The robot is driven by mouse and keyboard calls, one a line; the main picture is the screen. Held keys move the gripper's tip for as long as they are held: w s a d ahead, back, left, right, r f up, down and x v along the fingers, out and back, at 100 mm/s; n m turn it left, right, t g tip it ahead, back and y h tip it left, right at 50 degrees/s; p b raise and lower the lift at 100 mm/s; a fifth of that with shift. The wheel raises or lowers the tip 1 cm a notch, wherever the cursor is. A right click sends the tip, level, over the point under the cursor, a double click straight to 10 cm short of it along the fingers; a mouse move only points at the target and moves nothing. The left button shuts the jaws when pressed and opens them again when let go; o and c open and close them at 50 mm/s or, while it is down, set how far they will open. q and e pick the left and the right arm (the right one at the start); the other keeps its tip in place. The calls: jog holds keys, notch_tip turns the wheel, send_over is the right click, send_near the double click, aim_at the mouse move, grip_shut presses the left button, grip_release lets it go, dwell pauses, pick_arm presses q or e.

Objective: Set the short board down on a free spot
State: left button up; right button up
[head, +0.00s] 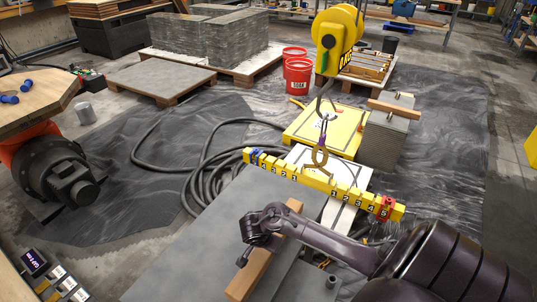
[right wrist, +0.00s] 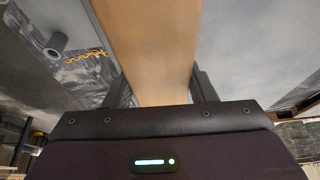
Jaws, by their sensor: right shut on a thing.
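The short board (head: 250,275) is a plain light-brown wooden piece, held over the grey flat surface (head: 190,245) in the lower middle of the head view. My right gripper (head: 257,238) is shut on it, partly hiding its middle. I cannot tell whether the board touches the surface. In the right wrist view the board (right wrist: 155,50) runs up and away between the two dark fingers of my right gripper (right wrist: 160,88). My left gripper is not in view.
A yellow numbered beam (head: 320,180) hangs from a yellow hoist (head: 337,38) just beyond the surface. A grey block with a wooden piece on top (head: 385,140) stands behind it. Black hose (head: 200,165) lies on the floor sheet. The surface's left part is bare.

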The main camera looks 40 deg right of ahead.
notch_tip(320, 180, down, 2)
jog(key=shift+f+b, duration=0.25)
jog(key=shift+b, duration=0.3)
jog(key=shift+w+f, duration=0.1)
jog(key=shift+f, duration=0.3)
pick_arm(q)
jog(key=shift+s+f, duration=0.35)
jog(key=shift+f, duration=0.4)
pick_arm(e)
jog(key=shift+f, duration=0.2)
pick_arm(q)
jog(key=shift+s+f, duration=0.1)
pick_arm(e)
jog(key=o, duration=1.4)
